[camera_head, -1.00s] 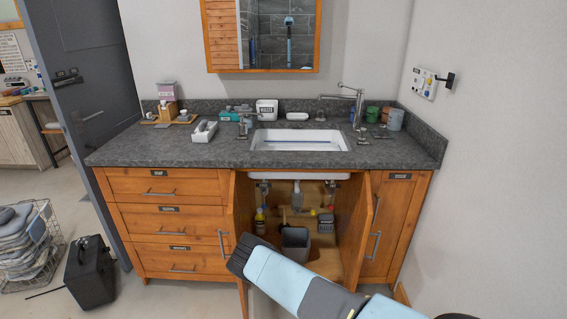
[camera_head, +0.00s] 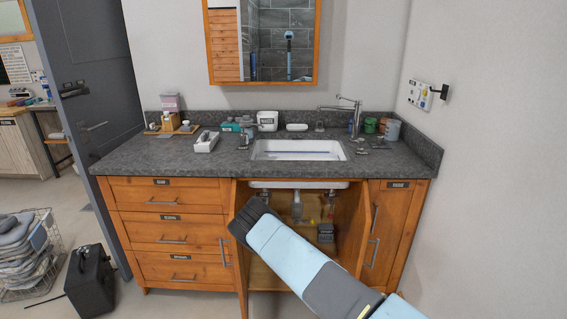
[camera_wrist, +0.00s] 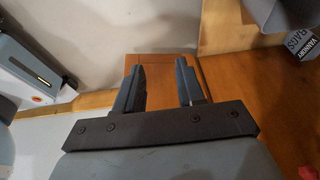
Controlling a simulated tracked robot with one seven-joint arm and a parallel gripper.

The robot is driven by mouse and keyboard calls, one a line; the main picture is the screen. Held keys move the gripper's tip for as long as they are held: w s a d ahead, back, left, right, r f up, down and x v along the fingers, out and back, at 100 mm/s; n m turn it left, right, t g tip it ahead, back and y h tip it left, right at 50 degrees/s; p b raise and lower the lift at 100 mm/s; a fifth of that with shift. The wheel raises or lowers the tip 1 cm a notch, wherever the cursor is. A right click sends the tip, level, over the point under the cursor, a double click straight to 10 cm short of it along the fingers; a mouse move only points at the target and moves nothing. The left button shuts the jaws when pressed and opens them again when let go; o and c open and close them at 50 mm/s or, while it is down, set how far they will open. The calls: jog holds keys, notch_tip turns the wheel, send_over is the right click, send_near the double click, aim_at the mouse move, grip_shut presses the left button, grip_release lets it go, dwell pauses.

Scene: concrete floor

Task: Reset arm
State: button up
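My gripper (camera_wrist: 160,75) shows in the wrist view with its two dark fingers apart and nothing between them. Beyond the fingers is an orange-brown wooden surface. In the head view my pale blue arm (camera_head: 290,262) reaches across the front of the open sink cabinet (camera_head: 240,240). Its dark upper end overlaps the left cabinet door's edge, and my gripper is hidden there.
The cabinet's right door (camera_head: 358,225) stands open. A labelled box (camera_head: 325,232) sits inside, and shows at right in the wrist view (camera_wrist: 303,45). The sink (camera_head: 298,150) is in the dark counter (camera_head: 150,160). A black case (camera_head: 90,280) and wire basket (camera_head: 28,250) stand at left.

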jog(key=w+d+r+n+y, duration=0.1)
jog(key=d+r, duration=0.1)
jog(key=r, duration=1.2)
jog(key=w+d+r+n+y, duration=0.1)
jog(key=w+d+r+y, duration=0.15)
jog(key=r, duration=1.25)
jog(key=s+d+r+n+t, duration=0.1)
jog(key=s+d+r+n, duration=0.3)
jog(key=r, duration=0.8)
jog(key=s+d+r, duration=0.3)
jog(key=s+r, duration=0.3)
jog(key=r, duration=0.6)
jog(key=s+d+r+n+t+y, duration=0.1)
jog(key=s+d+r+n, duration=0.2)
jog(key=s+r, duration=0.65)
jog(key=s+d+r+n+t+y, duration=0.1)
jog(key=s+d+r+n, duration=0.15)
jog(key=s+r, duration=0.65)
jog(key=s+d+n+t+h, duration=0.1)
jog(key=s+n, duration=0.2)
jog(key=s, duration=0.8)
jog(key=s+d+r+n+t+h, duration=0.1)
jog(key=s+n, duration=0.2)
jog(key=s, duration=0.9)
jog(key=shift+s+d, duration=0.3)
